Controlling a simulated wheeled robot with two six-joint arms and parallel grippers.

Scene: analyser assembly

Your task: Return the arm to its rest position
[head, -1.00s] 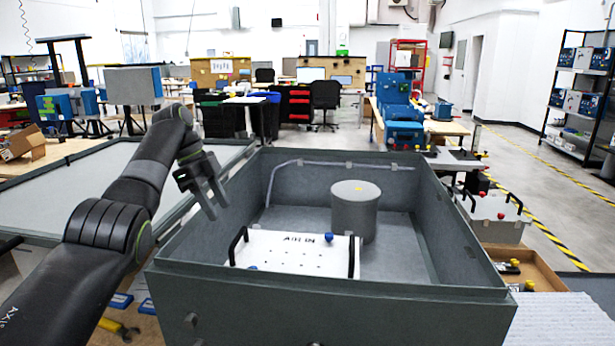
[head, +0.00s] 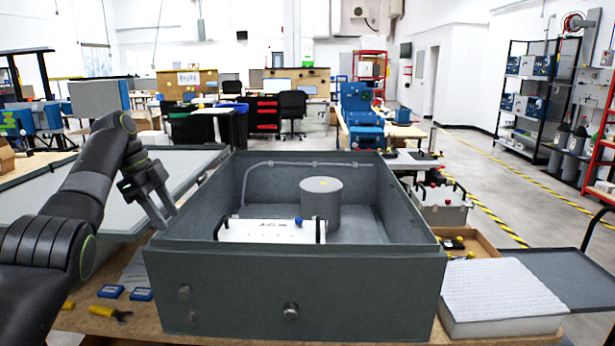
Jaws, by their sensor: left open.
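My left arm comes in from the left edge. Its gripper (head: 167,215) is open and empty, with its fingers pointing down beside the left wall of the grey analyser box (head: 290,268). Inside the open box lies a white plate (head: 262,232) with black handles and a blue knob. A grey cylinder (head: 321,208) stands behind the plate. My right gripper is not in the picture.
A grey lid-like panel (head: 180,165) lies left of the box. A white foam block (head: 500,293) lies at the right. A white box with black handles (head: 440,205) stands behind it. Yellow-handled tools (head: 110,313) and blue pieces (head: 111,291) lie at front left.

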